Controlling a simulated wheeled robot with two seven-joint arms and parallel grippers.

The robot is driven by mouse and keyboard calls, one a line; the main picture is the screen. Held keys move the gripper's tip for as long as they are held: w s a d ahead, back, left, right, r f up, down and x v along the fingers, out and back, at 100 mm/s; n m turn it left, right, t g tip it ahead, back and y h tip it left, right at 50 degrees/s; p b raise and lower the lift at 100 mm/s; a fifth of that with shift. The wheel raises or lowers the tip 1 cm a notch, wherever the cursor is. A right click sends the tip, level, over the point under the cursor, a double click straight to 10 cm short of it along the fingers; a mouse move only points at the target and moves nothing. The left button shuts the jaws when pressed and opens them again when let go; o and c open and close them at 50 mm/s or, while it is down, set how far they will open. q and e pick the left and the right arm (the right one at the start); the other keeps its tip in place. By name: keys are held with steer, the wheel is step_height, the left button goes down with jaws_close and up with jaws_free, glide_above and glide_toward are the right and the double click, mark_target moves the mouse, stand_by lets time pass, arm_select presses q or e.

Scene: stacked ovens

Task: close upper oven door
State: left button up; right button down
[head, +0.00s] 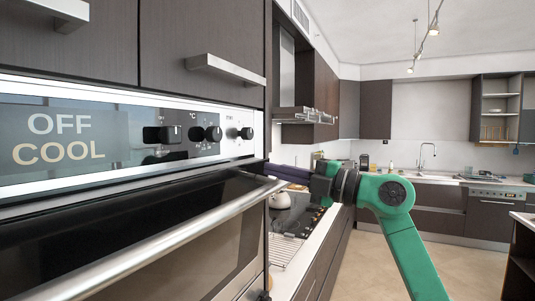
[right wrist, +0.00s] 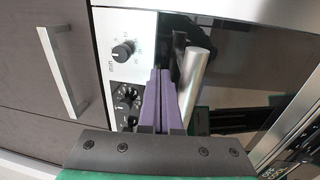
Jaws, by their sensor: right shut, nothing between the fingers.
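The upper oven door (head: 215,245) has dark glass and a long silver bar handle (head: 150,252). Its top edge appears tilted outward from below the control panel (head: 60,188), so it looks partly open. My right gripper (head: 272,169) has purple fingers, shut and empty, at the right end of the oven, by the handle's end. In the right wrist view the fingers (right wrist: 162,75) lie beside the handle bar (right wrist: 194,82), between it and the knob panel (right wrist: 133,65). I cannot tell whether they touch the bar. My left gripper is not in view.
Dark cabinets with bar handles (head: 225,68) are above the oven. A counter with a cooktop (head: 300,220) and a kettle (head: 281,200) runs behind my right gripper. The floor (head: 370,265) to the right is open, with a sink counter (head: 425,178) at the back.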

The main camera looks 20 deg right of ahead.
steer(key=shift+w+a+r, duration=0.4)
steer(key=shift+a, duration=0.15)
steer(key=shift+w+a+p, duration=0.1)
steer(key=shift+a+p, duration=0.2)
steer(key=shift+p, duration=0.05)
steer(key=shift+w+a+f, duration=0.1)
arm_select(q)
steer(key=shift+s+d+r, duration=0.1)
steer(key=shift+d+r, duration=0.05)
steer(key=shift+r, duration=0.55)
arm_select(e)
steer(key=shift+w, duration=0.1)
